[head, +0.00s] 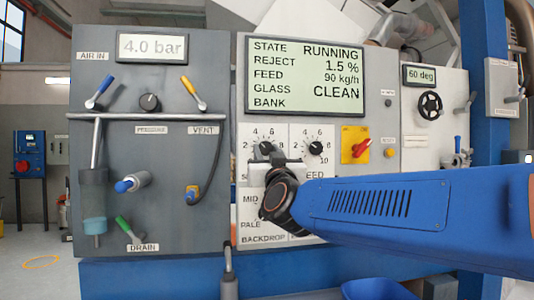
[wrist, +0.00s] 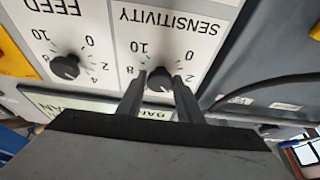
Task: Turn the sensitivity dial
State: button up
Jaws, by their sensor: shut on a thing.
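The sensitivity dial (wrist: 159,80) is a black knob on a white numbered plate, labelled SENSITIVITY in the wrist view, where the picture is upside down. My gripper (wrist: 160,84) has its two dark fingers on either side of this knob and is shut on it. In the head view the sensitivity dial (head: 266,148) shows just above my gripper (head: 272,162), which hides part of its plate and label. The feed dial (head: 316,148) is to its right, with nothing touching it; it also shows in the wrist view (wrist: 65,67).
A display (head: 305,76) above reads RUNNING, reject 1.5 %, feed 90 kg/h, glass CLEAN. A red switch on a yellow plate (head: 356,145) is right of the dials. A grey panel (head: 210,220) with levers and a hose stands at left. My blue arm covers the lower right.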

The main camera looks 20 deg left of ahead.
jog(key=o, duration=1)
jog(key=shift+o, duration=0.2)
jog(key=shift+s, duration=0.1)
jog(key=v, duration=1.7)
jog(key=shift+f, duration=0.2)
jog(key=shift+d, duration=0.1)
